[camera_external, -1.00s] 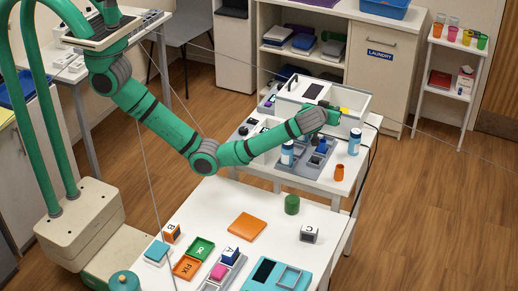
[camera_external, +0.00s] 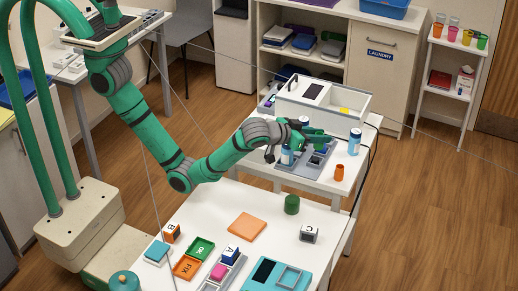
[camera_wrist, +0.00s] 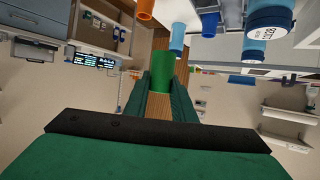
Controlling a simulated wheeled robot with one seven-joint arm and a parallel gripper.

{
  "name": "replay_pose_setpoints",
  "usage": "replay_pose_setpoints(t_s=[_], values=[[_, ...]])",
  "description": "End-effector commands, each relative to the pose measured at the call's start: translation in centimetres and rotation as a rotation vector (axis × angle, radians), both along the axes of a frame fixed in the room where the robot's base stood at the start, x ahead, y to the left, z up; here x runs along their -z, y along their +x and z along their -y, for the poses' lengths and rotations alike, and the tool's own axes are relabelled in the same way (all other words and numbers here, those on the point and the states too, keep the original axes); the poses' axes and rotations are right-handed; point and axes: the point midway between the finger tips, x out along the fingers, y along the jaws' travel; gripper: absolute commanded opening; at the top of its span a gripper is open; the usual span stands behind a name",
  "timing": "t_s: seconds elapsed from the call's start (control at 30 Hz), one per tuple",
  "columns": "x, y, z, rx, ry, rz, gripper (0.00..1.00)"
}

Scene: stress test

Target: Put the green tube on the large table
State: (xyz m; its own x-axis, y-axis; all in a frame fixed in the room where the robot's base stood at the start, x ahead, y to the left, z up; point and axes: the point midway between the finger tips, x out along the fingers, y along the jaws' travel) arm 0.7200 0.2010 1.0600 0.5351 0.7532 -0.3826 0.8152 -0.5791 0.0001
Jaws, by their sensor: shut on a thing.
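In the outside view I cannot tell the tube apart from the green fingers. The large white table (camera_external: 345,218) is in the foreground, nearer the camera than my gripper. A dark green cylinder (camera_external: 292,204) stands on its far part.
The large table also holds an orange square (camera_external: 247,226), a C block (camera_external: 308,234), an A block (camera_external: 231,256) and trays. On the smaller table stand a white box (camera_external: 322,102), a blue-white bottle (camera_external: 354,142) and an orange cup (camera_external: 339,172).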

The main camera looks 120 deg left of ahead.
Motion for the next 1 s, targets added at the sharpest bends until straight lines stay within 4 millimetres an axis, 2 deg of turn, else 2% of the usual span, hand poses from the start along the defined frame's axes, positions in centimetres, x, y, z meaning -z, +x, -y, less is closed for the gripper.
replay_pose_setpoints(t_s=[0.03, 0.17, 0.3, 0.5, 0.63, 0.8, 0.87, 1.0], values=[[0.1, -0.4, 2.5, 0.075, 0.0, 0.003, 0.02], [0.0, -1.4, 8.5, 0.265, 0.0, 0.004, 0.02], [-0.4, -3.4, 14.7, 0.465, -0.001, 0.005, 0.02], [-1.2, -7.0, 22.0, 0.708, -0.001, 0.005, 0.02], [-1.7, -9.0, 25.1, 0.819, 0.0, 0.003, 0.02], [-2.2, -11.2, 27.8, 0.921, 0.001, 0.003, 0.02], [-2.4, -11.9, 28.7, 0.954, -0.001, 0.002, 0.02], [-0.6, -12.0, 28.7, 0.956, -0.002, -0.004, 0.02]])
